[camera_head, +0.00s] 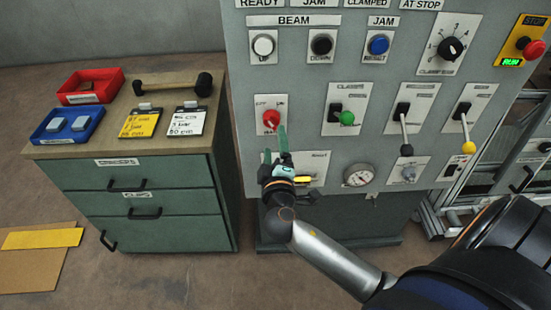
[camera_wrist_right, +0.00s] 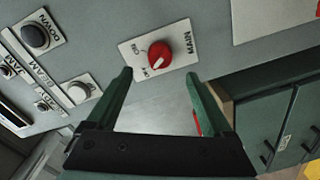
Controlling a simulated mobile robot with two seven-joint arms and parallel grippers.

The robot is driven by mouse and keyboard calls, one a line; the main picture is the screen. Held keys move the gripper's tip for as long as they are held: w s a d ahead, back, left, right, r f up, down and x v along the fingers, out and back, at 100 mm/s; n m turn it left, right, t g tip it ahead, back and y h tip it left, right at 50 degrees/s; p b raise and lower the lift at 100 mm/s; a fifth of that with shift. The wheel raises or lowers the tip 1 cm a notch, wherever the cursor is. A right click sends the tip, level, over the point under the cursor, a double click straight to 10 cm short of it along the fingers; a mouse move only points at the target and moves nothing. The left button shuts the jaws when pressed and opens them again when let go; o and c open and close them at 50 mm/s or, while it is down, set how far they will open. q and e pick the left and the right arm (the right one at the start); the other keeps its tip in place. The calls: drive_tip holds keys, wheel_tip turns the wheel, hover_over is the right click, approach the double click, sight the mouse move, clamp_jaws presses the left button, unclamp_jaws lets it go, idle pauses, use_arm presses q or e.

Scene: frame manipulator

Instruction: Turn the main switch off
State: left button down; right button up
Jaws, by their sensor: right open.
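The main switch is a red rotary knob (camera_head: 271,119) on a white plate low on the left of the grey control panel (camera_head: 240,70). In the right wrist view the red knob (camera_wrist_right: 159,55) has a white pointer mark, and its plate reads MAIN. My right gripper (camera_head: 281,138) is just below the knob in the head view. In the wrist view its green fingers (camera_wrist_right: 160,95) are spread apart and empty, with the knob beyond the tips and roughly between them. The fingers appear clear of the knob. My left gripper is out of view.
Several levers stand right of the knob, including a green-tipped one (camera_head: 346,117) and a yellow-tipped one (camera_head: 468,147). A gauge (camera_head: 358,176) sits below. A green drawer cabinet (camera_head: 140,195) with red (camera_head: 92,98) and blue (camera_head: 50,138) trays stands at left.

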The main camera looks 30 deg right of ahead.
drive_tip(key=shift+v, duration=2.25)
drive_tip(key=shift+f, duration=0.1)
